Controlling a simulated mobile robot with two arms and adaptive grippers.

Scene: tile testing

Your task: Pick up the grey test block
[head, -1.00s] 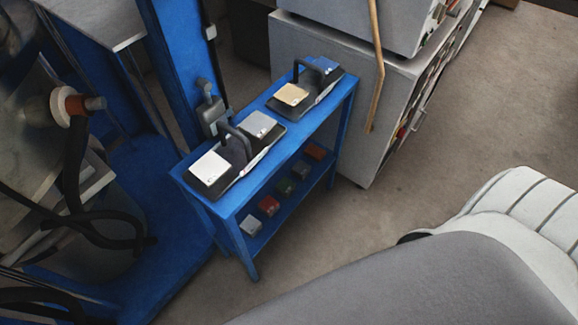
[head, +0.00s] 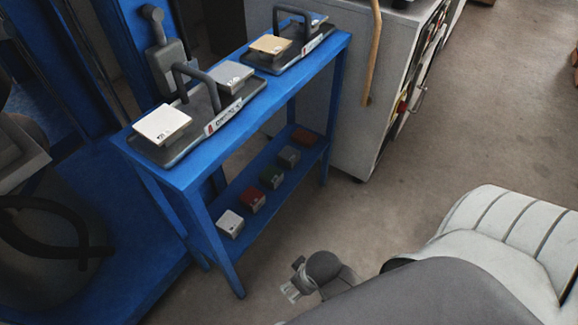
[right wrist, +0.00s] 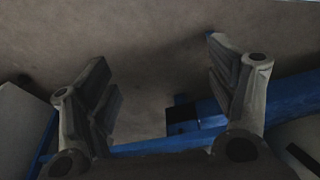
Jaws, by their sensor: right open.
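A grey block (head: 233,75) lies at the right end of the nearer black tray (head: 200,135) on the blue table's top. Another grey block (head: 289,156) sits on the lower shelf, between a dark green block and an orange-red one. I cannot tell from the pictures which one is meant. My right gripper (head: 289,291) is low in front of the table, apart from both blocks. In the right wrist view it is open and empty (right wrist: 160,58), with floor and blue frame behind it. My left gripper is out of view.
The blue table (head: 262,123) also carries a white block (head: 162,124) and a tan block (head: 270,44) in trays with upright handles. White, red and green blocks share the lower shelf (head: 225,186). A grey cabinet (head: 345,110) stands close behind. Floor at right is clear.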

